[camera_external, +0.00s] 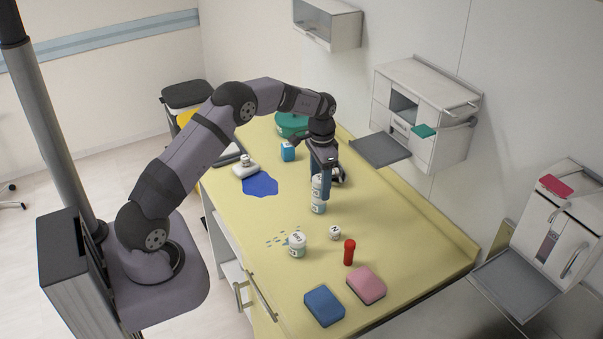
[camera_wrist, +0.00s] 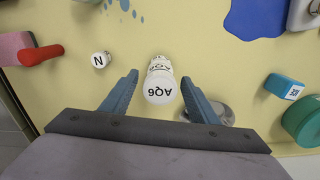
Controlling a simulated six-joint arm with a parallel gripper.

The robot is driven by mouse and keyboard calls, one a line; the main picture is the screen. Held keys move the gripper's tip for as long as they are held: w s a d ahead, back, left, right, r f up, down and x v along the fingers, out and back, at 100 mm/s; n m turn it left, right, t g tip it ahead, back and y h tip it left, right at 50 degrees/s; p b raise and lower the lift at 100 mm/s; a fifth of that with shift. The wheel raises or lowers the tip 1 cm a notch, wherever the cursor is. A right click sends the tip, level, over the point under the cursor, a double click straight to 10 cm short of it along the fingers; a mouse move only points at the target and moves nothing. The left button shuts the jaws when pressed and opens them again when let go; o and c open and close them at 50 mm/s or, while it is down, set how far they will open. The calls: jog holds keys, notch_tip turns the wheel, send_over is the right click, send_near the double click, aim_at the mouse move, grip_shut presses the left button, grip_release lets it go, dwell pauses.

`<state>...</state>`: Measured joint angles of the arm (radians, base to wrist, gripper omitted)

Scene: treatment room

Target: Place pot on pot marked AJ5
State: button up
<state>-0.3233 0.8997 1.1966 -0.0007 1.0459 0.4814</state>
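The gripper is open, with a gap on each side of the pot. In the external view, my gripper (camera_external: 326,188) points down at a white pot column (camera_external: 318,206), which looks like one pot on another; the fingers partly hide it. A second white pot (camera_external: 297,244) with a dark label stands apart, nearer the front. Its label is too small to read, and I see no legible AJ5.
A blue box (camera_external: 288,151), green tub (camera_external: 292,124) and blue spill (camera_external: 260,184) are behind. A metal dish (camera_wrist: 210,111) is close to the right finger.

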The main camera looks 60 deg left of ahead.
aim_at(320, 179)
notch_tip(320, 179, up, 12)
jog(key=b, duration=0.2)
jog(key=shift+r+b, duration=0.2)
jog(key=shift+b, duration=0.15)
dwell(0.3)
jog(key=shift+d, duration=0.1)
jog(key=s+d+f, duration=0.3)
jog(key=s+d, duration=0.2)
jog(key=s, duration=0.4)
jog(key=s+d+f+n, duration=0.1)
jog(key=s+d+f, duration=0.2)
jog(key=s+d, duration=0.3)
jog(key=s+d+f, duration=0.3)
jog(key=s+d, duration=0.2)
jog(key=s, duration=0.8)
jog(key=shift+s+d+n, duration=0.3)
jog(key=shift+d+n, duration=0.1)
jog(key=shift+f, duration=0.15)
